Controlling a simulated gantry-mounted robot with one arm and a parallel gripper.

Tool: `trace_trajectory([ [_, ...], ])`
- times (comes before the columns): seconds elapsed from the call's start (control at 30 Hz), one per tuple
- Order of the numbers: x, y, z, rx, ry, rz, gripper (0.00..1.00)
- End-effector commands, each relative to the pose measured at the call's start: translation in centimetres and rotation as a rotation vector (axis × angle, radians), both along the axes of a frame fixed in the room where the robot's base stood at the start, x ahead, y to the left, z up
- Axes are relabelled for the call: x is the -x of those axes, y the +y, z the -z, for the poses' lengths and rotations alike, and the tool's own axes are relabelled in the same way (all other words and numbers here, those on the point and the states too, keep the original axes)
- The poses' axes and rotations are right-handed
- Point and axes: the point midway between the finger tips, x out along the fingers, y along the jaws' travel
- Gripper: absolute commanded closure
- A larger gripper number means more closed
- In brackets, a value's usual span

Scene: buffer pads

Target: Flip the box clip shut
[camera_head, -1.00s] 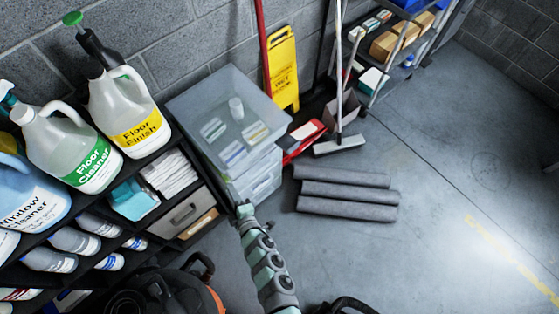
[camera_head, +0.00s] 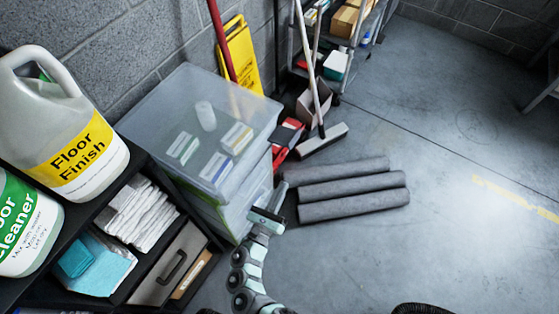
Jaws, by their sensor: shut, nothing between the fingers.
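A stack of translucent plastic boxes stands against the wall, left of centre. The top box (camera_head: 205,120) has a clear lid, with small cartons and a white cylinder visible through it. A lower box (camera_head: 248,208) sits beneath it. I cannot make out the clip; it is too small or hidden. My gripper (camera_head: 281,192) is shut and empty. It points up in the picture, in front of the lower box's right side. I cannot tell whether it touches the box.
A black shelf (camera_head: 150,165) with cleaner jugs, cloths and a grey drawer (camera_head: 172,268) stands close on the left. Grey rolls (camera_head: 352,190) lie on the floor just right of my gripper. A broom and red dustpan are behind. Floor at the right is clear.

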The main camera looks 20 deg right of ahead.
Motion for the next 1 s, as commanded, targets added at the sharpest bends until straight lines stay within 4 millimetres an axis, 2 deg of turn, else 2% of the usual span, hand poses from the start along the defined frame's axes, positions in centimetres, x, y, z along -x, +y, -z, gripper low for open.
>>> trace_trajectory([
  [0.2,0.3,0.0,-1.4,0.072,-0.041,0.031,1.0],
  [0.57,0.1,-0.3,-1.5,0.07,-0.04,0.032,1.0],
  [0.77,-1.7,-2.2,-1.9,0.07,-0.042,0.036,1.0],
  [1.0,-5.3,-5.5,-3.0,0.068,-0.043,0.035,1.0],
])
